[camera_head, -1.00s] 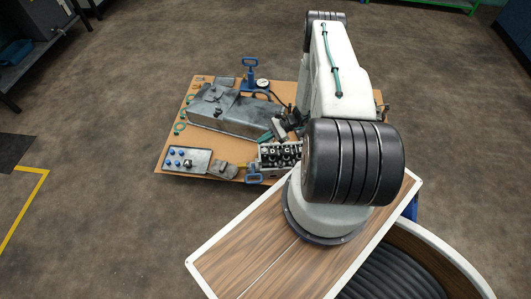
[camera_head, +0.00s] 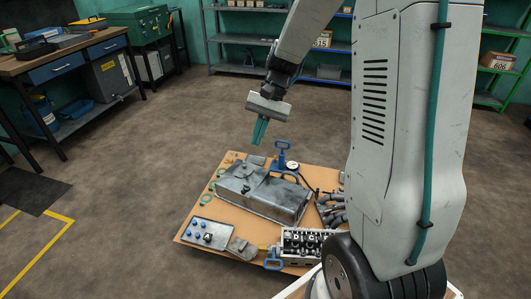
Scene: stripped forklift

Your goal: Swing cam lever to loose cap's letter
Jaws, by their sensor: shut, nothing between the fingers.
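My gripper (camera_head: 258,143) has teal fingers, shut and empty, pointing down in the air above the back of the table. A metal block (camera_head: 305,236) with a row of dark caps and small letters stands at the table's front edge. A blue-handled lever (camera_head: 273,263) sits at its left front corner; I cannot tell whether this is the cam lever. A small plate (camera_head: 214,225) with several blue knobs lies at the front left and carries a dark cap (camera_head: 208,238) with a pale letter, perhaps A. My gripper is well apart from all of these.
A large grey metal housing (camera_head: 262,193) fills the middle of the orange tabletop (camera_head: 234,214). Behind it stand a blue-handled pump (camera_head: 281,152) and a round gauge (camera_head: 292,166). Grey hoses (camera_head: 331,208) lie at the right, partly behind my arm. A grey glove (camera_head: 242,248) lies between plate and block.

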